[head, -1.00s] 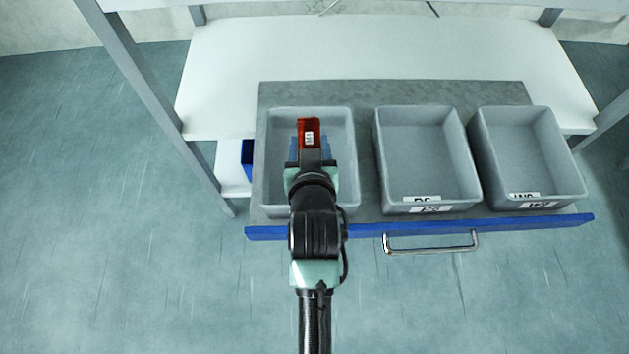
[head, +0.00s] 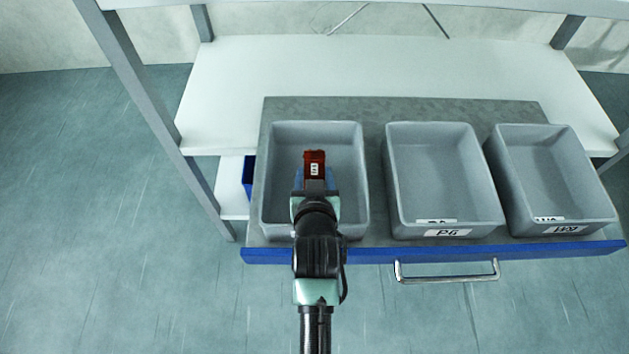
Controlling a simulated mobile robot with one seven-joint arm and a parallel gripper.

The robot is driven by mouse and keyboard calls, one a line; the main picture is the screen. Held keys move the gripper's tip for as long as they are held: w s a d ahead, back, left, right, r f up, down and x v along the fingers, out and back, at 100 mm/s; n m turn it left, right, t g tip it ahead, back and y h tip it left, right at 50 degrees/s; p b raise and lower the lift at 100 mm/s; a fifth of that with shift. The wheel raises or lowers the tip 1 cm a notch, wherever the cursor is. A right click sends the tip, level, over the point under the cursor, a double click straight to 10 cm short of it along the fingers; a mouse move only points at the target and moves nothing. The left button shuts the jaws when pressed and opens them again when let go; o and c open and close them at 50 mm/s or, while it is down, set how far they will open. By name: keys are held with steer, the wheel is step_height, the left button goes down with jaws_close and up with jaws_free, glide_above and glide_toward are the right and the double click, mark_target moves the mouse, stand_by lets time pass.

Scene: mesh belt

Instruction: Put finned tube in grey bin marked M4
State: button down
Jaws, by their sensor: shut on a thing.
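My gripper (head: 315,184) is shut on a dark red, block-like piece with a small white label, the finned tube (head: 315,158). No fins can be made out on it. My gripper holds it over or inside the left grey bin (head: 363,190); I cannot tell whether it touches the bin floor. My arm covers the front of this bin, so any marking there is hidden. I see no M4 mark.
A middle grey bin (head: 497,205) marked P6 and a right grey bin (head: 610,200) with a W9-like label stand in the same drawer (head: 400,105). Both look empty. The drawer has a blue front with a metal handle (head: 447,277). A white shelf (head: 390,65) lies behind.

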step_height(320, 180, down, 2)
steer(key=shift+f, duration=0.1)
